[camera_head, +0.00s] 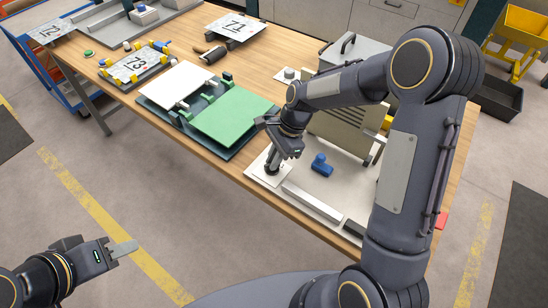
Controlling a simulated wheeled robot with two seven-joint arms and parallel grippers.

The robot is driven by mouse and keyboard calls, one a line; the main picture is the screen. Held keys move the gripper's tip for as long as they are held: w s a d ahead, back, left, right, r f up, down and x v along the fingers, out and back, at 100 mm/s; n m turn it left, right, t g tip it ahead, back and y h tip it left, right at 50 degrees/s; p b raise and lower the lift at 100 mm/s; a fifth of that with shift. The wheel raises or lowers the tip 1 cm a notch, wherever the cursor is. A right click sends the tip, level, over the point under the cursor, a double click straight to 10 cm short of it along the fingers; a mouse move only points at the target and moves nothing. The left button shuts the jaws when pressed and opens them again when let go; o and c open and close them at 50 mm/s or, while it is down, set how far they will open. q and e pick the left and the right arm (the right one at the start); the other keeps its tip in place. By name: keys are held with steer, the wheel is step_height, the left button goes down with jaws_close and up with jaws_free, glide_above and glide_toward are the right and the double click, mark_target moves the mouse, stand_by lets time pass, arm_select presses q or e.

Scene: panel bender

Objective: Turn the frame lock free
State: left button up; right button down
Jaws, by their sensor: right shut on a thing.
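My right gripper (273,160) points down at the near left corner of the pale machine bed (263,178) on the wooden table. It is shut on a small dark part there, which I take to be the frame lock; the fingers and wrist mostly hide it, and its turn angle cannot be read. A slatted beige panel (335,133) stands tilted behind, partly hidden by my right arm. My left gripper (122,248) is over the floor at the lower left, away from the table, seen side-on, so its opening is unclear.
A blue knob-like part (321,166) stands on the bed right of my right gripper. A green plate (232,116) and a white plate (177,84) lie to the left. A metal bar (312,204) runs along the bed's front. Plates marked 73 and 71 lie farther back.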

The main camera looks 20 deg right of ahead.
steer(key=n+g, duration=0.1)
steer(key=n, duration=0.1)
steer(key=n+g+p, duration=0.1)
steer(key=n, duration=0.2)
steer(key=shift+w+a+n+h, duration=0.1)
steer(key=shift+w+n+h, duration=0.05)
steer(key=shift+n+h, duration=0.2)
steer(key=n+h, duration=0.1)
steer(key=n, duration=0.1)
steer(key=n+g+h, duration=0.1)
steer(key=n, duration=0.2)
steer(key=shift+w+a+n, duration=0.1)
steer(key=shift+n, duration=0.15)
stand_by(0.3)
steer(key=c, duration=1.5)
jaws_free()
steer(key=v, duration=0.8)
steer(key=shift+f+b, duration=0.1)
steer(key=shift+b, duration=0.3)
